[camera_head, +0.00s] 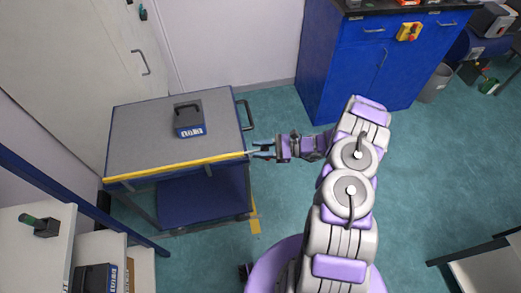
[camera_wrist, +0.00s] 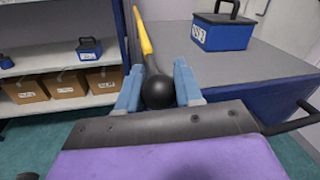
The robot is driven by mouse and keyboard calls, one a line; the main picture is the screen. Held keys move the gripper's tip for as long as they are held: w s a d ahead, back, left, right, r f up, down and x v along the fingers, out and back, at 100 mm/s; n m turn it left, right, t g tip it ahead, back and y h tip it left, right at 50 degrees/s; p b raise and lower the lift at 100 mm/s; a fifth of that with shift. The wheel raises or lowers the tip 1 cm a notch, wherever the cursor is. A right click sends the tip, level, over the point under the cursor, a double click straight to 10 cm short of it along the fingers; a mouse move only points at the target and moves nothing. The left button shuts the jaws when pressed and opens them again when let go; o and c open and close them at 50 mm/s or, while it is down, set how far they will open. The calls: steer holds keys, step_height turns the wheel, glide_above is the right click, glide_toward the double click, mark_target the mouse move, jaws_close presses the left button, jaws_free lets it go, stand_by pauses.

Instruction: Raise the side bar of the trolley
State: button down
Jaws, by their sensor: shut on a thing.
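The trolley (camera_head: 150,130) stands at the left in the head view, with a grey top and blue lower shelf. Its yellow side bar (camera_head: 175,167) runs along the near long edge, about level with the top. In the wrist view the bar (camera_wrist: 145,42) leads away from a black ball knob (camera_wrist: 158,94) at its end. My gripper (camera_head: 263,151) is at the trolley's right corner. In the wrist view its two blue fingers (camera_wrist: 158,90) are shut on the knob, one on each side. The head view does not show the knob clearly.
A blue box (camera_head: 188,130) with a black handle sits on the trolley top. A dark push handle (camera_head: 247,115) sticks out at the trolley's right end. A blue cabinet (camera_head: 345,70) stands at the back. White shelves (camera_head: 40,250) are at the lower left.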

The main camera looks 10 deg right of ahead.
steer(key=c, duration=0.8)
jaws_free()
steer(key=shift+r, duration=0.15)
steer(key=shift+o, duration=0.2)
steer(key=shift+d, duration=0.1)
steer(key=s+d+p, duration=0.2)
steer(key=s+d, duration=0.1)
steer(key=d, duration=1.4)
